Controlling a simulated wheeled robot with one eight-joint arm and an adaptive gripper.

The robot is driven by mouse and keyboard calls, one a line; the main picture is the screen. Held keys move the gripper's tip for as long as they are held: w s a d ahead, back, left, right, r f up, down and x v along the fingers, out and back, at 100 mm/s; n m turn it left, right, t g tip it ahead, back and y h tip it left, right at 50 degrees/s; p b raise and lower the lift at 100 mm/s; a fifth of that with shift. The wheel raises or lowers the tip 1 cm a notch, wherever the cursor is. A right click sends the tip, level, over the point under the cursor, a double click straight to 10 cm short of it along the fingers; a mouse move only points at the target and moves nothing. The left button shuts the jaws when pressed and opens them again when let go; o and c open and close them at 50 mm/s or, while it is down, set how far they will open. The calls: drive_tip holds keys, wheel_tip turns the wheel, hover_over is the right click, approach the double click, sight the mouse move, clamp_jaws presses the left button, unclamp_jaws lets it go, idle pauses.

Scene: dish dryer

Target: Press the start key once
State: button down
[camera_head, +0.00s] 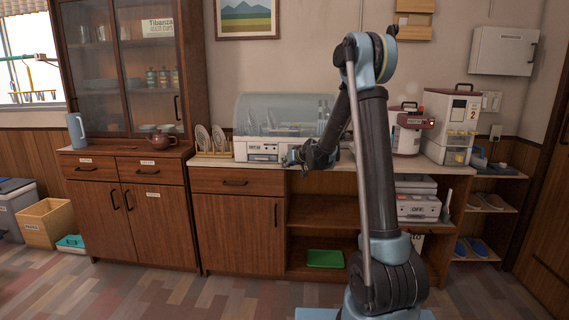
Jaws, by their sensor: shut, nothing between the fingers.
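The dish dryer (270,112) stands on the wooden counter, with a clear domed lid over a white base. Dishes show faintly through the lid. Its control panel (263,150) is on the front of the base, with small labels and dark marks. The start key is too small to tell apart. My gripper (288,160) is shut and empty, just in front of the panel's right part. It hides some of the base there. I cannot tell whether its tips touch the panel.
A plate rack (211,140) stands left of the dryer. A brown teapot (162,140) and a blue jug (76,130) sit on the left cabinet.

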drive_tip(key=shift+w, duration=0.8)
idle(0.8)
idle(0.3)
drive_tip(key=shift+s, duration=1.3)
drive_tip(key=shift+s, duration=0.1)
drive_tip(key=s, duration=0.4)
drive_tip(key=shift+s+a, duration=0.1)
drive_tip(key=shift+s, duration=0.3)
